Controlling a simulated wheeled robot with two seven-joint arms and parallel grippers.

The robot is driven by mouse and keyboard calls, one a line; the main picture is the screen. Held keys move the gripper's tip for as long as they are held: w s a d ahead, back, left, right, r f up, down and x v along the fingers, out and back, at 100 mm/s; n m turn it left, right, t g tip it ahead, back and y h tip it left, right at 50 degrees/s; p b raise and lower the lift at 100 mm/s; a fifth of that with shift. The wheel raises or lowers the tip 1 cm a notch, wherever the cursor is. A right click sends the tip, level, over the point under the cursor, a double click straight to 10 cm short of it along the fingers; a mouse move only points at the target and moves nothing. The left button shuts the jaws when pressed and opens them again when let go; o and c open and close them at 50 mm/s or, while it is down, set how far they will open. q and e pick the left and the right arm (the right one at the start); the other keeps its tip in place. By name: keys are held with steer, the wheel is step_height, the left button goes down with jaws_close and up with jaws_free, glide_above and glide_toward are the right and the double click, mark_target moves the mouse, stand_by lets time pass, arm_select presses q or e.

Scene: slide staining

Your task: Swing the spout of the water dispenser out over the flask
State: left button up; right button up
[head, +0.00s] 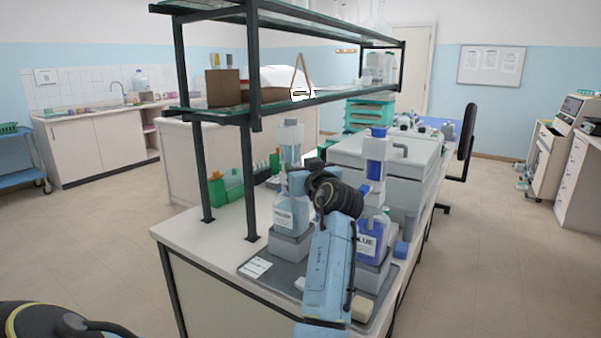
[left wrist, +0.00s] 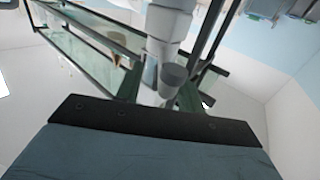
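The water dispenser (head: 291,208) is a clear bottle with pale liquid, a white label and a grey pump top, upright on a grey block at the left of the tray. In the left wrist view, pale grey cylindrical parts (left wrist: 168,45), apparently its pump, stand just beyond the gripper body. My left gripper (head: 312,166) is close beside the dispenser's upper part, at the end of my blue forearm. I cannot make out the spout or flask; my arm covers part of the tray.
A second dispenser (head: 371,225), with a blue pump and a BLUE label, stands right of my arm. Both share a dark grey tray (head: 262,284). A shelf frame (head: 249,150) rises close on the left. A grey box machine (head: 415,160) stands behind.

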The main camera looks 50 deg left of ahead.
arm_select(q)
step_height(320, 180, up, 9)
steer(key=shift+p, duration=0.45)
